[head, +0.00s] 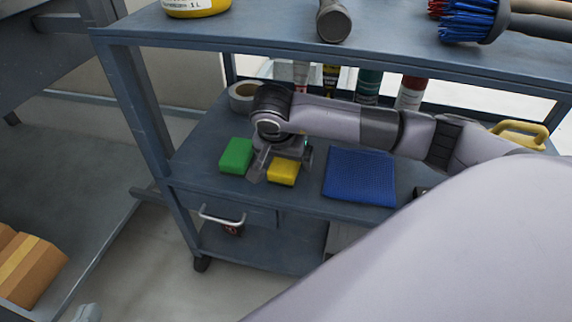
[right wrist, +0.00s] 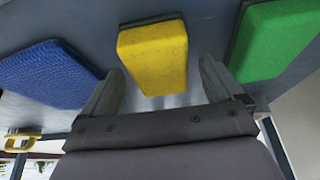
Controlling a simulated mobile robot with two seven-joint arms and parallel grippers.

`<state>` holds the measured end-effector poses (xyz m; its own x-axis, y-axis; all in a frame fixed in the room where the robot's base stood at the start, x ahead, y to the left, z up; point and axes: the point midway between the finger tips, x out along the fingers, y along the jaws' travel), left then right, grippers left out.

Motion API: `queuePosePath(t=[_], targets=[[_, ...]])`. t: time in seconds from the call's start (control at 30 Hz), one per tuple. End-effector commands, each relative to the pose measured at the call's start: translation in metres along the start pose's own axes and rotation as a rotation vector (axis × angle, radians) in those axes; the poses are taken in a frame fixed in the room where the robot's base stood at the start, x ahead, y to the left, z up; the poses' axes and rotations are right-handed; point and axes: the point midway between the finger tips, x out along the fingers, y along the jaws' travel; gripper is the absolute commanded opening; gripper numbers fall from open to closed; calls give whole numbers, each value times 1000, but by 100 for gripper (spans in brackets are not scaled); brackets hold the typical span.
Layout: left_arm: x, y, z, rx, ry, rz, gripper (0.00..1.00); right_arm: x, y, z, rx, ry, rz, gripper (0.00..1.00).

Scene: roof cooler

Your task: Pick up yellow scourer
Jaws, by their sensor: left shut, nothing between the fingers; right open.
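The yellow scourer (head: 283,172) lies on the middle shelf of a blue-grey cart, close to its front edge. It also shows in the right wrist view (right wrist: 153,55), with a dark underside. My right gripper (head: 282,164) is open over it, one finger towards the green scourer (head: 236,156) and one towards the blue cloth (head: 360,177). In the right wrist view the scourer shows between the open fingers (right wrist: 158,82), with a gap on each side. A small grey tip at the bottom left of the head view seems to be my left gripper (head: 88,313), shut and empty.
The green scourer is close on the left, the blue cloth on the right. The cart's top shelf (head: 250,42) overhangs the back. A drawer handle (head: 221,216) is below the front edge.

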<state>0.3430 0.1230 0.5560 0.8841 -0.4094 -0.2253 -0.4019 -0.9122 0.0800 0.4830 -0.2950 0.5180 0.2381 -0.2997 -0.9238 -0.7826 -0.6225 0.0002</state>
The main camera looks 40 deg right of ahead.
Motion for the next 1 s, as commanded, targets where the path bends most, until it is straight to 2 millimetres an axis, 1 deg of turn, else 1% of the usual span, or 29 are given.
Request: queuePosePath(t=[0.6,0.67,0.7,0.77,0.8,1.0], targets=[[1,0,4,-3,-3,0,0,4,0,2,1,0,0,94],[1,0,4,-4,-3,0,0,4,0,2,1,0,0,74],[1,0,4,-4,-3,0,0,4,0,2,1,0,0,61],[1,0,4,-4,-3,0,0,4,0,2,1,0,0,42],[1,0,4,-4,-3,0,0,4,0,2,1,0,0,38],[1,0,4,-4,-3,0,0,4,0,2,1,0,0,38]])
